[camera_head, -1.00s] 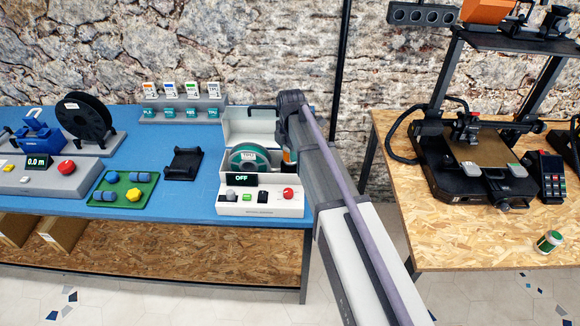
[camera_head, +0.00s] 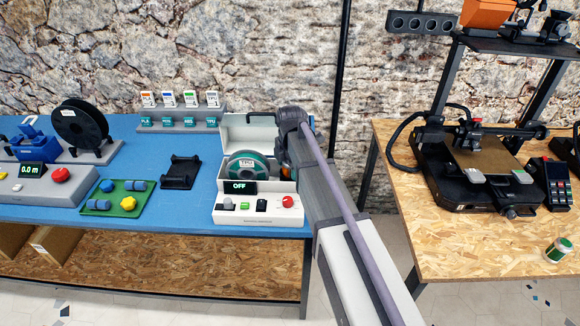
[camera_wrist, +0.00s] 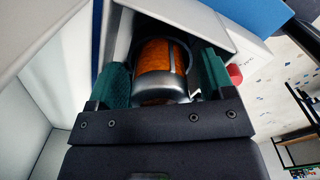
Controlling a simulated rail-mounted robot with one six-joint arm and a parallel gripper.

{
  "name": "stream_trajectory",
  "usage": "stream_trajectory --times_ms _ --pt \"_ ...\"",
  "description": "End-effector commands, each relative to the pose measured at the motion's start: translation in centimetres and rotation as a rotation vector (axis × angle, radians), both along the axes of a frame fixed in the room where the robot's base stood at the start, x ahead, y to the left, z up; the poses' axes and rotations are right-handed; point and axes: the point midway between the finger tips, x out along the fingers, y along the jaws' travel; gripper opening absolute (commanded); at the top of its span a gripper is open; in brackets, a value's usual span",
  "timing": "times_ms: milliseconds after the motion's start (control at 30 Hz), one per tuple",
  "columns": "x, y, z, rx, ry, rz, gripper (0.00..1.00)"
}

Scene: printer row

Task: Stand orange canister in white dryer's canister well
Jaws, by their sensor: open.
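The white dryer (camera_head: 258,217) stands at the right end of the blue bench with its lid up, a spool inside and a display reading OFF. In the wrist view the orange canister (camera_wrist: 157,55) with a grey cap is inside a narrow white-walled space of the dryer (camera_wrist: 205,22). My gripper (camera_wrist: 163,66) is open, with one green finger on each side of the canister. I cannot tell whether the fingers touch it, and its base is hidden.
A black cradle (camera_head: 181,172), a green tray (camera_head: 124,197) and a grey unit with a red button (camera_head: 38,184) are left of the dryer. A label rack (camera_head: 182,117) stands behind. A 3D printer (camera_head: 470,165) and a small green jar (camera_head: 558,249) are on the right table.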

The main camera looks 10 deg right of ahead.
Motion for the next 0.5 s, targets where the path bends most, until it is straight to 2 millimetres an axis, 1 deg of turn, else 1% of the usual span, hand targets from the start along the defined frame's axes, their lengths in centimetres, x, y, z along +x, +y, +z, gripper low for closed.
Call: stream_trajectory --times_ms 67,167,267,367,500 --pt "0.0 0.0 0.0 0.0 0.0 0.0 0.75" --pt "0.0 0.0 0.6 0.0 0.0 0.0 0.75" --pt "0.0 0.0 2.1 0.0 0.0 0.0 0.75" --pt "0.0 0.0 4.4 0.0 0.0 0.0 0.75" --pt "0.0 0.0 8.3 0.0 0.0 0.0 0.75"
